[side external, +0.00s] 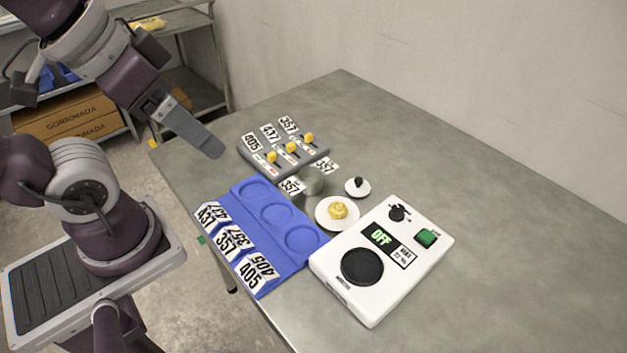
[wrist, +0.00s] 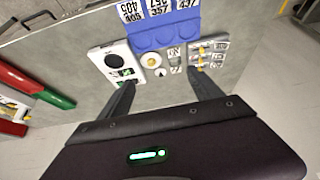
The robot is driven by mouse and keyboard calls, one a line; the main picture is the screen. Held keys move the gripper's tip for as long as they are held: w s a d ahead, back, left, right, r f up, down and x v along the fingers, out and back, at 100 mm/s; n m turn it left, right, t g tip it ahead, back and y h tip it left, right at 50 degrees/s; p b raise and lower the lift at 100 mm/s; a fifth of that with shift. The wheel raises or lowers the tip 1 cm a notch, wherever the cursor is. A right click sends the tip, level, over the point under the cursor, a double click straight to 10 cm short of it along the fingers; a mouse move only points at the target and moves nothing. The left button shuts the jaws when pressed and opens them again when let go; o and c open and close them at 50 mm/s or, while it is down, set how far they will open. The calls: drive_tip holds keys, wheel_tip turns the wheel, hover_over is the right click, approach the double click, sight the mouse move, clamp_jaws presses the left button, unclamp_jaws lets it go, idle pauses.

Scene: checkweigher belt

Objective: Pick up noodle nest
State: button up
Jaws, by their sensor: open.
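The noodle nest (side external: 338,211) is a small yellow coil on a round white plate (side external: 325,225) near the middle of the table. The nest also shows small in the wrist view (wrist: 152,59), beyond and between my fingers. My gripper (side external: 215,150) is open and empty, raised over the table's left edge, well apart from the nest. In the wrist view my gripper (wrist: 165,88) shows its two dark fingers spread wide.
A blue tray (side external: 238,232) with three round recesses lies left of the plate. A white OFF-display device (side external: 345,292) stands to the right. Behind are a grey pot (side external: 311,181), a lidlike white disc (side external: 364,190) and a grey yellow-knobbed block (side external: 305,162). The right-hand tabletop is clear.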

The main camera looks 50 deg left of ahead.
idle(0.3)
drive_tip(key=c, duration=0.6)
drive_tip(key=n+g, duration=0.5)
drive_tip(key=n, duration=1.2)
hover_over(338, 206)
wheel_tip(338, 206, down, 20)
drive_tip(key=shift+d+f, duration=0.1)
drive_tip(key=shift+n+g, duration=0.3)
drive_tip(key=shift+n, duration=0.2)
wheel_tip(338, 206, down, 8)
drive_tip(key=shift+r, duration=0.1)
